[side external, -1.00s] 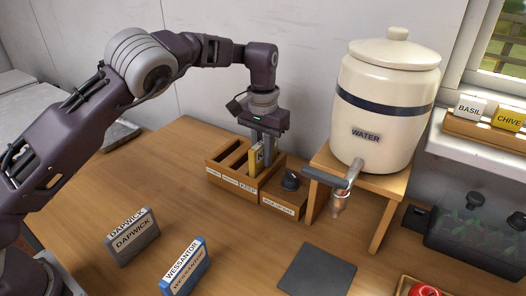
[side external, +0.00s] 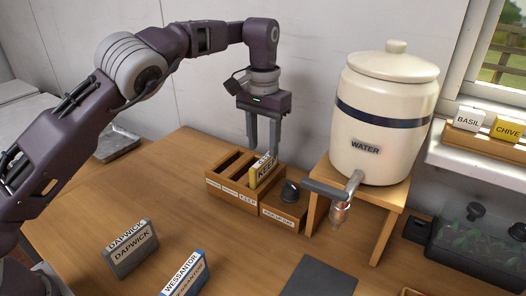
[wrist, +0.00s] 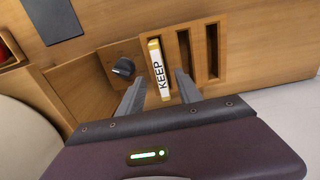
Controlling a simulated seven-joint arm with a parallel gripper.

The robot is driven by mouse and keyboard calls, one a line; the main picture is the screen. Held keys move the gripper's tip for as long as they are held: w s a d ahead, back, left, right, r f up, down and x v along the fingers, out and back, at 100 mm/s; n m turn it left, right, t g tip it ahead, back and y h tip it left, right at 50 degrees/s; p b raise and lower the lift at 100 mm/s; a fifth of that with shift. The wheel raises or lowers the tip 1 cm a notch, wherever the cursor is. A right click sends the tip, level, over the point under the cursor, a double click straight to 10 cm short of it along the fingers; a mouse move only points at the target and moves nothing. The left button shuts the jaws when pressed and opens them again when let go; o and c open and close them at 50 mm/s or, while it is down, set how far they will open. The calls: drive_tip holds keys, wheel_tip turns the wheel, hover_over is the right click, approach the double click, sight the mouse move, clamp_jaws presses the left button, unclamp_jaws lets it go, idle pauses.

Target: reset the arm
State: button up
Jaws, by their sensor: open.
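My gripper (side external: 263,140) is open and empty above the slotted wooden box (side external: 222,196). Its fingers point down and stand apart over a yellow-and-white block marked KEEP (side external: 264,170). The block stands upright in the box's right slot, which bears a KEEP label. In the wrist view the KEEP block (wrist: 159,72) shows between the two fingers (wrist: 158,88), with two empty slots beside it.
A black knob (side external: 290,191) sits on a small wooden block right of the box. The cream water crock (side external: 385,120) stands on a wooden stand further right. A grey DAPWICK block (side external: 131,250) and a blue WESSANTOR block (side external: 186,276) stand in front. A dark mat (side external: 318,277) lies front right.

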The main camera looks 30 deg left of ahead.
drive_tip(key=s+a+r+n+t+h, duration=0.1)
drive_tip(key=s+a+r, duration=0.3)
drive_tip(key=s+r, duration=0.35)
drive_tip(key=s+a+r+n+t+h, duration=0.1)
drive_tip(key=s+a+r+t, duration=0.15)
drive_tip(key=s+r, duration=0.5)
drive_tip(key=s+a+f+m+t+y, duration=0.1)
drive_tip(key=s+f, duration=0.2)
drive_tip(key=s, duration=0.8)
drive_tip(key=s+f+m+t+y, duration=0.1)
drive_tip(key=s+f, duration=0.2)
drive_tip(key=s, duration=0.8)
drive_tip(key=shift+a+f, duration=0.4)
